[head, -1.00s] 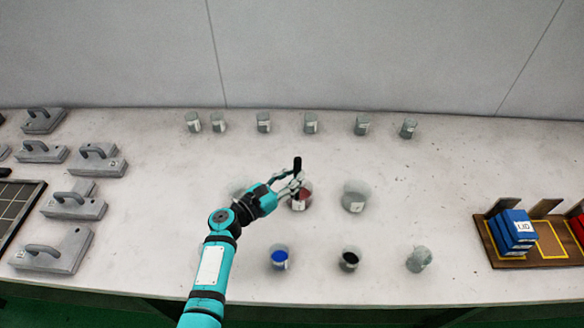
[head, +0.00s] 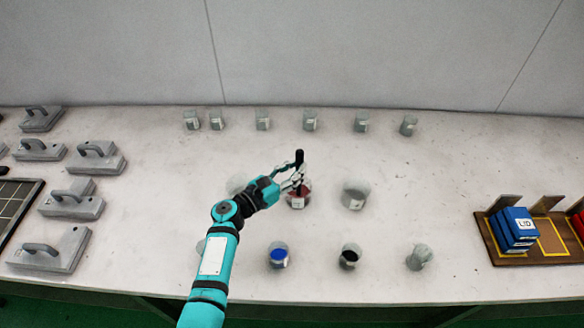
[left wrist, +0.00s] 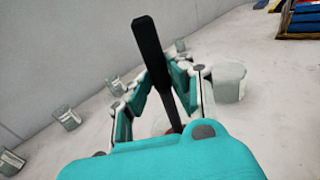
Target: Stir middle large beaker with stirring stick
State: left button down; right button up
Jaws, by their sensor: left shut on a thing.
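The middle large beaker (head: 299,201) stands on the table with reddish contents and a white label. My left gripper (head: 296,178) is over it, shut on the black stirring stick (head: 299,158). The stick is close to upright, its top above the fingers. Its lower end is hidden by the gripper, but it points down into the beaker. In the left wrist view the stick (left wrist: 152,55) stands between the fingers (left wrist: 165,100), and my teal gripper body covers most of the beaker. My right gripper is not in view.
Another large beaker (head: 355,196) stands to the right; one at the left (head: 237,184) is partly hidden by my gripper. Small beakers with blue (head: 278,256) and black (head: 349,257) contents stand in front. Several small beakers line the back. Grey handled blocks (head: 72,200) are at left.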

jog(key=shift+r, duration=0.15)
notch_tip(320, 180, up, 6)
jog(key=p, duration=0.6)
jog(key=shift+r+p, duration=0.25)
jog(key=shift+p, duration=0.1)
dwell(0.4)
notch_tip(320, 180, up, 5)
jog(key=p, duration=0.5)
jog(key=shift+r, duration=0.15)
dwell(0.4)
